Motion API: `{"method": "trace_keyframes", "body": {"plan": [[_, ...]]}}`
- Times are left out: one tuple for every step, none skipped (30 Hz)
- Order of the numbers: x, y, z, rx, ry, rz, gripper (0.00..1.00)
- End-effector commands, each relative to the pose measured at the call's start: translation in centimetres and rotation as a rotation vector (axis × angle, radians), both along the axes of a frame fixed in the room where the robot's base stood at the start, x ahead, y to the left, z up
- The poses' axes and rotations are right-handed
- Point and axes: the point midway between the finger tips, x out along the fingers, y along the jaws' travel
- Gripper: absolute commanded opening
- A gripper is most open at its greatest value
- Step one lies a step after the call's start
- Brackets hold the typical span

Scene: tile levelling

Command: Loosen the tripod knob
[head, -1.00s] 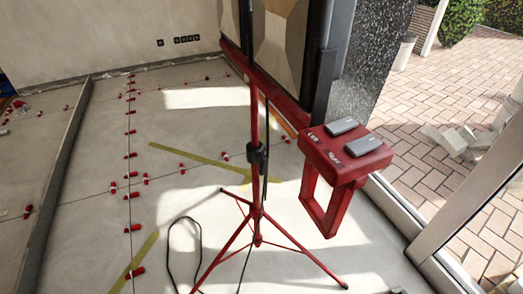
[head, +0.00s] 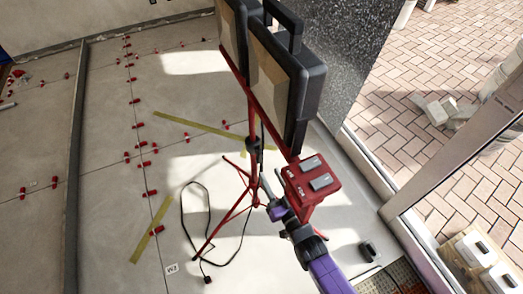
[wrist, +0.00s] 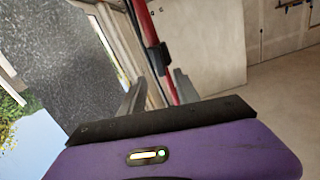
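The red tripod stand (head: 252,108) stands on the tiled floor and carries black-framed work lights (head: 288,80). Its black clamp collar (head: 254,144) sits on the pole above the spread legs; the knob itself is too small to make out. In the wrist view the collar (wrist: 158,58) shows on the red pole, beyond the fingertips and between them in the picture. My gripper (head: 266,180) is just below and right of the collar in the head view. Its two grey fingers (wrist: 158,92) are apart, with nothing held between them.
A black cable (head: 210,225) loops on the floor left of the tripod. Red levelling clips (head: 140,146) dot the tile joints. A window frame (head: 455,145) is at right.

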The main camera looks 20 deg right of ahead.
Motion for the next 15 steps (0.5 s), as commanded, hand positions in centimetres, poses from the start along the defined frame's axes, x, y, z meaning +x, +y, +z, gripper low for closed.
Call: {"method": "trace_keyframes", "body": {"plan": [[0.4, 0.0, 0.0, 0.001, 0.001, 0.000, 0.38], [0.6, 0.0, 0.0, 0.002, 0.000, 0.000, 0.38], [1.0, 0.0, -0.1, 0.002, -0.001, 0.000, 0.38], [1.3, 0.0, -0.1, 0.002, 0.000, 0.000, 0.38], [1.7, 0.0, -0.1, 0.002, 0.000, 0.000, 0.38], [2.3, 0.0, -0.1, 0.002, -0.002, 0.000, 0.38], [2.8, 0.0, -0.1, 0.002, -0.002, 0.000, 0.38], [3.2, 0.0, -0.1, 0.002, -0.001, 0.000, 0.38], [3.9, 0.0, -0.1, 0.002, -0.002, 0.000, 0.38], [4.3, 0.0, -0.1, 0.002, -0.001, 0.000, 0.38], [4.8, 0.0, -0.1, 0.002, -0.001, 0.000, 0.38], [5.4, 0.0, -0.1, 0.002, 0.000, 0.000, 0.38], [5.8, 0.0, -0.1, 0.002, 0.000, 0.000, 0.38], [6.2, 0.0, -0.1, 0.002, 0.000, 0.000, 0.38], [6.6, 0.0, -0.2, 0.002, 0.000, 0.000, 0.38]]}}
